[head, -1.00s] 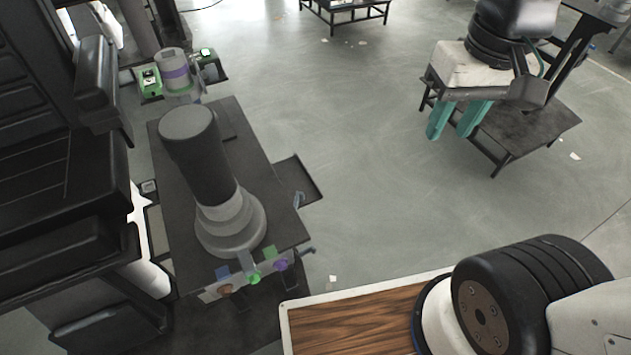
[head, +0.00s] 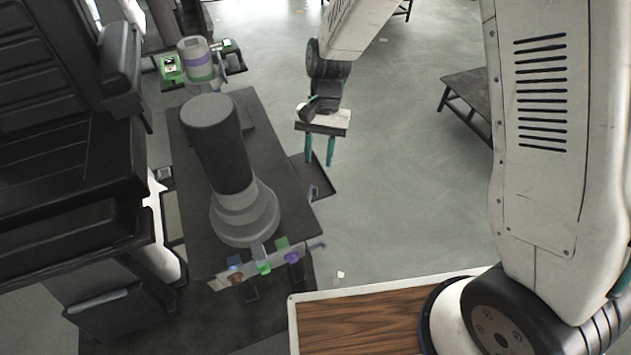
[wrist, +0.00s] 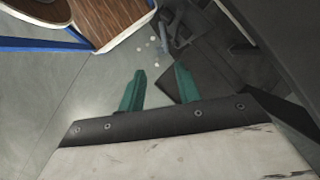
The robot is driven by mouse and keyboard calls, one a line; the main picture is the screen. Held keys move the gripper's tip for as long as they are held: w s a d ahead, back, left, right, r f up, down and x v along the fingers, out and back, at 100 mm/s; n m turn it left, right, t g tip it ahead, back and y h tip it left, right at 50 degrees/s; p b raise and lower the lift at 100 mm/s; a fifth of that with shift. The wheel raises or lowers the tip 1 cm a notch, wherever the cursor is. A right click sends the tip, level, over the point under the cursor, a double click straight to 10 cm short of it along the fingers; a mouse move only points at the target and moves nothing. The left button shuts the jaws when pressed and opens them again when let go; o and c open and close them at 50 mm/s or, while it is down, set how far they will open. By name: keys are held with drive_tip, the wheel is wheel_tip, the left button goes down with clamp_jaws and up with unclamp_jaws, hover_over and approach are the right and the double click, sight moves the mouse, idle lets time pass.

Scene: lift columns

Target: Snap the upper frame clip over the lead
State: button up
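My gripper (head: 320,162) is open, with its two teal fingers pointing down. It hangs over the floor side of the dark platform, right of the grey lift column (head: 222,150). In the wrist view both fingers of my gripper (wrist: 159,78) are apart with nothing between them. A light strip at the platform's front carries small blue (head: 235,263), green (head: 282,244) and purple (head: 292,257) pieces. I cannot tell which piece is the upper frame clip, and I cannot make out the lead.
Dark cabinetry (head: 75,160) fills the left. Open floor (head: 400,200) lies right.

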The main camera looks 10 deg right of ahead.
sight(315, 187)
drive_tip(key=x, duration=0.8)
drive_tip(key=shift+f, duration=0.15)
